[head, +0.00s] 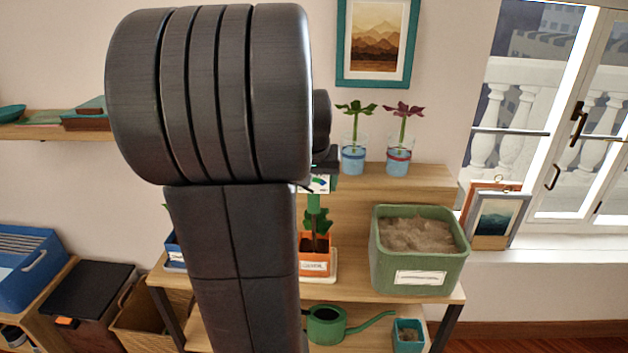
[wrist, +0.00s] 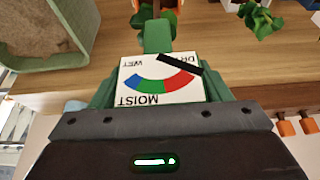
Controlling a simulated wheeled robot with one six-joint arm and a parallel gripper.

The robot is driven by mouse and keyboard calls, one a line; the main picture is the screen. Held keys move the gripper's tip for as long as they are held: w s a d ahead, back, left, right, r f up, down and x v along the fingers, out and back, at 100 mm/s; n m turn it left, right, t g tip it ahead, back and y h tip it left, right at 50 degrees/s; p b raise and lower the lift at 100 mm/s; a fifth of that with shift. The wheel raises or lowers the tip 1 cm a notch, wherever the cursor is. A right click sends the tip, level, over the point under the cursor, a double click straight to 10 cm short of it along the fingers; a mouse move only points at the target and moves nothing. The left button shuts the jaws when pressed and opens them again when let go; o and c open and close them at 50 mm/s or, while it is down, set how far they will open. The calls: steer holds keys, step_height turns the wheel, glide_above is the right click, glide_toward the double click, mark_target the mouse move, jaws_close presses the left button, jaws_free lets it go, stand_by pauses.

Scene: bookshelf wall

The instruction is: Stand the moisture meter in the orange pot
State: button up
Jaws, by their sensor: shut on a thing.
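My gripper (wrist: 160,62) is shut on the moisture meter, whose white dial (wrist: 140,92) with a red, green and blue arc fills the middle of the wrist view. The meter's green lower part (wrist: 158,36) points away from my gripper. In the head view, my gripper (head: 325,160) is partly hidden behind my arm, with the meter (head: 314,203) below it. The orange pot (head: 314,264), with a white label and a green plant, stands on the shelf below the meter, its left side hidden by my arm. Whether the meter's tip touches the soil cannot be told.
A green soil-filled bin (head: 418,267) stands right of the orange pot. Two glass vases (head: 353,160) (head: 398,162) with plants stand on the upper shelf. A green watering can (head: 326,325) and a small teal pot (head: 408,337) are below. A blue pot (head: 175,252) is at left.

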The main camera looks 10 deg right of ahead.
steer(key=shift+f+b, duration=0.9)
steer(key=shift+f, duration=0.45)
steer(key=o, duration=1.1)
steer(key=shift+c, duration=0.2)
steer(key=shift+o, duration=0.4)
steer(key=d+p+v, duration=0.1)
steer(key=p+v, duration=0.5)
steer(key=v, duration=0.3)
steer(key=shift+w+a, duration=0.25)
steer(key=shift+a, duration=0.2)
steer(key=shift+r, duration=0.1)
steer(key=v, duration=1.3)
steer(key=shift+s+r, duration=0.15)
steer(key=shift+r, duration=0.2)
